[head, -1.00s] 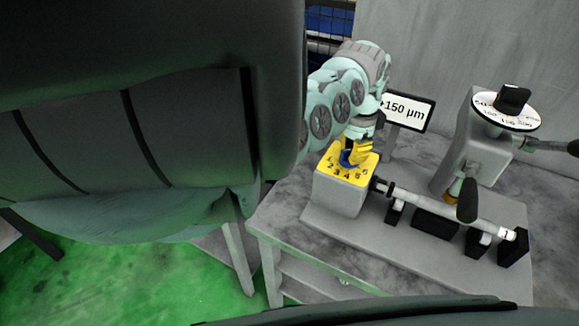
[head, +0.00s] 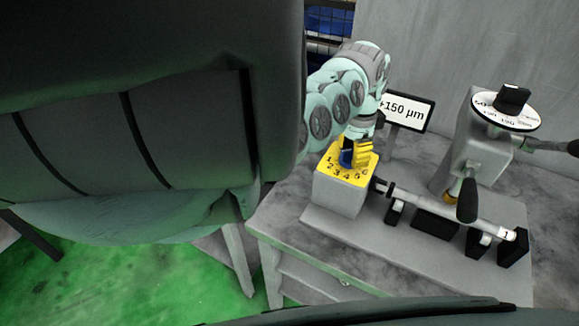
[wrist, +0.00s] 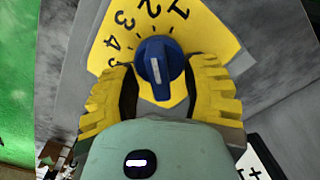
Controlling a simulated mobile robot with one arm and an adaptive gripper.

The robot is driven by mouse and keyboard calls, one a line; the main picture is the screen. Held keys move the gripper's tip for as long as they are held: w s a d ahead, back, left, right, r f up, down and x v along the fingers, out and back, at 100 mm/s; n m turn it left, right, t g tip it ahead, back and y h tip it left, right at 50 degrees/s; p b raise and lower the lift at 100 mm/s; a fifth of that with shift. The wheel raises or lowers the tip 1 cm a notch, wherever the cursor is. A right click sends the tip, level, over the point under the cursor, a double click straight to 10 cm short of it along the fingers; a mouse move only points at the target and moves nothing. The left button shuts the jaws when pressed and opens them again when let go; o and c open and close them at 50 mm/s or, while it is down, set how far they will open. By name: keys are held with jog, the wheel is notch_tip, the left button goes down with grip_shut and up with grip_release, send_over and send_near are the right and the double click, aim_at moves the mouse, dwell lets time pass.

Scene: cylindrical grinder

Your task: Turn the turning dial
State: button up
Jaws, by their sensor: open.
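The turning dial is a blue knob (head: 347,155) with a white mark, on a yellow plate numbered around it. In the wrist view the knob (wrist: 159,62) sits in the middle of the yellow plate (wrist: 205,42), with numbers 1 to 5 readable. My gripper (head: 357,153) is over the dial from above. In the wrist view my gripper (wrist: 162,75) is open, with one yellow finger on each side of the knob. A gap shows beside the knob on both sides.
The dial box (head: 340,195) stands on the grey table. Right of it lie a shaft (head: 430,203) on black supports and a grey post with a black knob (head: 513,97) on a white scale. A sign reading +150 µm (head: 408,110) stands behind.

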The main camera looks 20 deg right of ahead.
aim_at(352, 148)
jog(key=r, duration=1)
jog(key=shift+w+r, duration=0.2)
jog(key=shift+r, duration=0.15)
jog(key=shift+s+a+r, duration=0.1)
jog(key=shift+r, duration=0.55)
